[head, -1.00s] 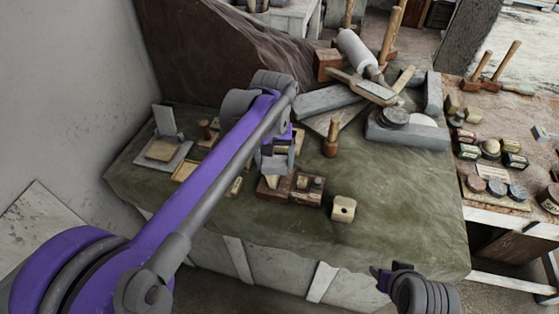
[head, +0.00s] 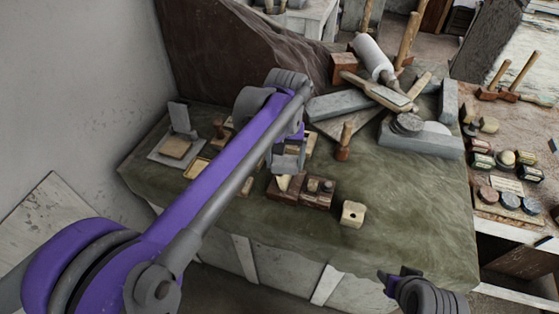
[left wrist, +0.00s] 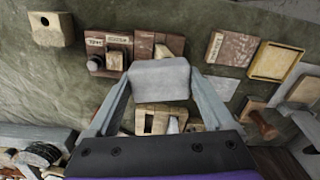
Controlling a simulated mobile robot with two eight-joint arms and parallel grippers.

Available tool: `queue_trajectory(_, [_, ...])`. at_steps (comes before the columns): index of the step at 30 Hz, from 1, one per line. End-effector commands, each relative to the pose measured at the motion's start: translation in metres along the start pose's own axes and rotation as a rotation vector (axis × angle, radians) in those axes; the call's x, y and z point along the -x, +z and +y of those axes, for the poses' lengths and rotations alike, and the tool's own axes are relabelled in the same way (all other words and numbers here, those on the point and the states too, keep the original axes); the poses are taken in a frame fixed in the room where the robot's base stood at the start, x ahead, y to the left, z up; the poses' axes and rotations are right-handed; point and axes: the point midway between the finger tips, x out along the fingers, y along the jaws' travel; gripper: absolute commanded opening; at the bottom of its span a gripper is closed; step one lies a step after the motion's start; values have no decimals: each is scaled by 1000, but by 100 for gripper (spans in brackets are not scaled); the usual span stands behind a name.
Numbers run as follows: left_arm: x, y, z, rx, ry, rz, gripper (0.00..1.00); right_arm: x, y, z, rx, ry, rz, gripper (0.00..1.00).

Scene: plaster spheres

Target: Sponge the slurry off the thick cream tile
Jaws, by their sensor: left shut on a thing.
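My left gripper (head: 288,163) is over the middle of the cloth-covered table. In the left wrist view it is shut on a pale grey block (left wrist: 160,80), held between both fingers; I cannot tell for sure that it is the sponge. A cream tile (head: 174,149) lies on a grey slab at the table's left. A brown-topped labelled piece (left wrist: 230,48) and a pale flat piece (left wrist: 222,87) lie beside the gripper in the wrist view. I cannot tell which is the thick cream tile. My right gripper (head: 390,279) is at the lower right, its jaws unclear.
Labelled wooden boxes (head: 316,192) stand close by the left gripper, with a cream block with a hole (head: 352,214) to their right. A yellow-rimmed tray (left wrist: 276,62) lies nearby. Mallets, a roller (head: 372,56) and grey slabs crowd the back right. The front right cloth is clear.

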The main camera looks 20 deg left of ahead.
Motion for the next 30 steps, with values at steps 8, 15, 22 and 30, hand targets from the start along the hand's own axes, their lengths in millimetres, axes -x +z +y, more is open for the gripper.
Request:
queue_trajectory(8, [2, 0, 4, 0, 0, 0, 41, 1, -2, 0, 0, 0, 1, 50])
queue_trajectory(15, [0, -2, -12, 6, 102, -24, 41, -1, 1, 0, 0, 0, -1, 50])
queue_trajectory(22, [-1, -4, -21, 0, 195, -48, 41, -3, 4, 0, 0, 0, -3, 50])
queue_trajectory(30, [-1, -4, -20, -1, 196, -47, 41, -3, 3, 0, 0, 0, -3, 50])
